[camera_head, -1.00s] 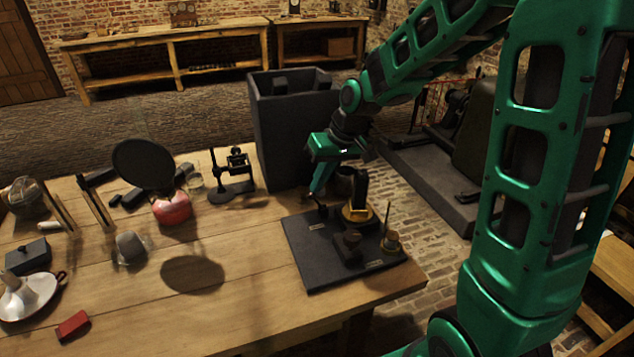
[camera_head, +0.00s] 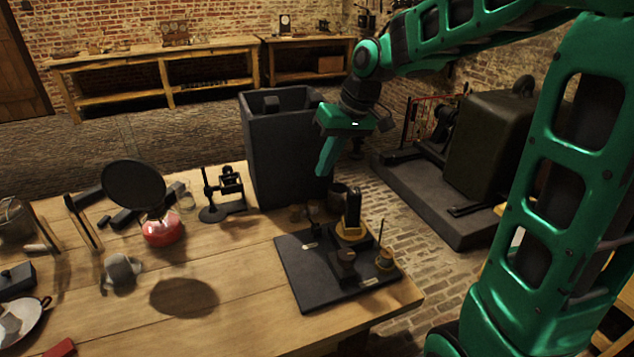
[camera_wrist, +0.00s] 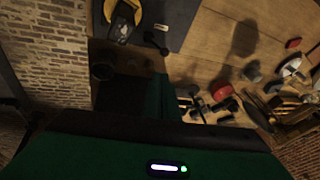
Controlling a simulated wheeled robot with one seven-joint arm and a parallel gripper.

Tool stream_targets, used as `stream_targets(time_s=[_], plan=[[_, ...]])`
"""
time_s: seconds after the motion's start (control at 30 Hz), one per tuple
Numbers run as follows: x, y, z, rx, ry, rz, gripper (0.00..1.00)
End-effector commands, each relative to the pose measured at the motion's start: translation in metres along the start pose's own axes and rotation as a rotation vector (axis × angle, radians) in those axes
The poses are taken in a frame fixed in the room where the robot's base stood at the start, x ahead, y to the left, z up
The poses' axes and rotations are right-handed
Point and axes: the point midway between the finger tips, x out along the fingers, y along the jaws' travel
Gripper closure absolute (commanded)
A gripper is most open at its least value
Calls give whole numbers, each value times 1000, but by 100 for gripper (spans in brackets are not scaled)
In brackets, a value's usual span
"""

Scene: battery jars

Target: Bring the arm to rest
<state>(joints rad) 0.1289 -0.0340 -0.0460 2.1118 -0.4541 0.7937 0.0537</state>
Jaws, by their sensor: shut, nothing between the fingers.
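My green arm reaches in from the right in the head view, and my gripper (camera_head: 327,160) hangs fingers down. It is shut and empty, above the table's far right edge and in front of the tall dark bin. The black board (camera_head: 305,275) with brass-based pieces lies below and nearer, apart from the gripper. In the wrist view the green gripper body fills the bottom, and a green finger (camera_wrist: 160,97) points toward the table. The same board shows at the top of the wrist view (camera_wrist: 170,22).
The wooden table (camera_head: 240,320) holds a red flask (camera_head: 162,232), a grey cup (camera_head: 120,270) and a black stand (camera_head: 222,196). A dark machine (camera_head: 490,150) stands at the right. Open brick floor lies between.

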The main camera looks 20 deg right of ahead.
Motion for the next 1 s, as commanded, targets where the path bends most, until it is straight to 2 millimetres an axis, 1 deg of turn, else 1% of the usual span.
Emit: stream_targets(time_s=[0.03,0.13,0.23,0.37,0.47,0.53,0.57,0.67,0.7,0.77,0.8,0.87,0.9,1.0], plan=[[-7,-1,-1,0,3,1,100],[-17,-3,-1,0,1,0,100],[-22,-4,-1,0,2,0,100],[-25,-4,-1,0,1,0,100],[-27,1,7,19,-3,13,100],[-31,13,23,58,-11,40,100],[-34,20,33,83,-15,57,100],[-44,48,79,193,-41,123,100],[-48,59,102,245,-55,151,100],[-53,74,138,324,-76,190,100],[-56,82,162,376,-91,213,100],[-58,92,197,448,-114,243,100],[-60,97,219,493,-128,259,100],[-62,104,264,585,-159,290,100]])
